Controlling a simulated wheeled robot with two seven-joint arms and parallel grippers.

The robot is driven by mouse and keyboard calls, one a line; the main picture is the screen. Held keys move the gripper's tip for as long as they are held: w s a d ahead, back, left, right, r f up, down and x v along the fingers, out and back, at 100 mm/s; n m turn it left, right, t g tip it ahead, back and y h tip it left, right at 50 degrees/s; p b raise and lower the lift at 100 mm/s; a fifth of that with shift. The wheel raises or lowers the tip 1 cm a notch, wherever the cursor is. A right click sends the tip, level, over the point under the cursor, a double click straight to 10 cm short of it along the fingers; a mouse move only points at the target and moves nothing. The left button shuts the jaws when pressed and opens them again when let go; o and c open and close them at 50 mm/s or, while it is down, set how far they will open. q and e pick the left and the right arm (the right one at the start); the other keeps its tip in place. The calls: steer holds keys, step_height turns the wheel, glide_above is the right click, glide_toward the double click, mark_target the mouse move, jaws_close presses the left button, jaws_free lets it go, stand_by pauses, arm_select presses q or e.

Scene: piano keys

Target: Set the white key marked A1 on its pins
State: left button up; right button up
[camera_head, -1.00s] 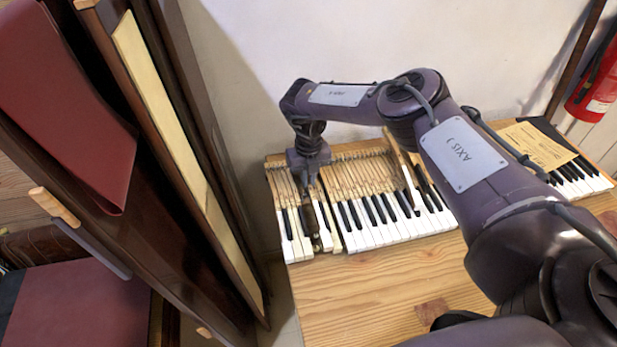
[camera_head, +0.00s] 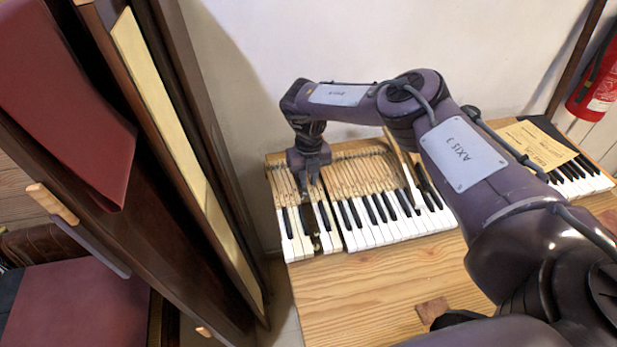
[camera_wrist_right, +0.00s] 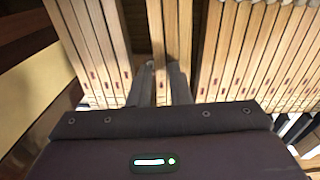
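The piano keyboard (camera_head: 385,232) lies on the wooden table, with its bare wooden key sticks at the back. My right gripper (camera_head: 312,186) is over the sticks near the left end of the keyboard. In the right wrist view its fingers (camera_wrist_right: 161,85) stand close on both sides of one narrow wooden stick (camera_wrist_right: 157,38) and appear to touch it. That stick seems to belong to the white key (camera_head: 326,238) in front of the gripper. Its A1 mark cannot be read, and its pins are hidden. My left gripper is not in view.
A dark gap (camera_head: 308,226) lies left of that key, with a few white keys (camera_head: 291,240) beyond it. A sheet of paper (camera_head: 538,144) lies over the right part. A tall dark wooden panel stands at the left. The table front (camera_head: 370,285) is mostly clear.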

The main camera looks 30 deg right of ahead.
steer(key=shift+r, duration=0.1)
steer(key=shift+r+p, duration=0.9)
steer(key=shift+r, duration=0.15)
steer(key=o, duration=0.6)
steer(key=shift+f, duration=0.1)
steer(key=shift+c, duration=0.2)
steer(key=shift+r+p, duration=1.95)
steer(key=shift+r, duration=0.6)
